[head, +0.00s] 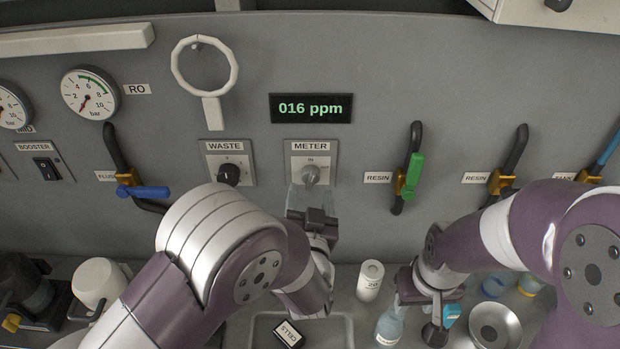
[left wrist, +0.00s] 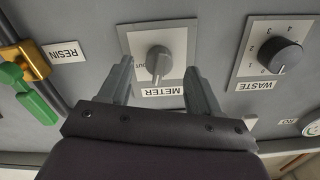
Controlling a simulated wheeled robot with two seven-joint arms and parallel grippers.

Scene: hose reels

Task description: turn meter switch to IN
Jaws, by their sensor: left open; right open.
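The meter switch is a grey knob (head: 310,175) on a light plate labelled METER (head: 326,147), with IN printed above the knob in the head view. It also shows in the left wrist view as a knob (left wrist: 158,62) on its plate (left wrist: 184,43), its grip bar pointing roughly toward the METER label. My left gripper (head: 311,198) is open just below the knob in the head view. In the left wrist view its two fingers (left wrist: 160,88) stand on either side of the knob, apart from it. My right gripper (head: 426,300) is open low above the counter, near a bottle (head: 389,327).
The black WASTE knob (head: 229,174) sits left of the meter plate. A display (head: 311,108) above reads 016 ppm. A green-handled RESIN valve (head: 413,177) is to the right, a blue-handled valve (head: 143,191) to the left. A white bottle (head: 370,281) stands on the counter.

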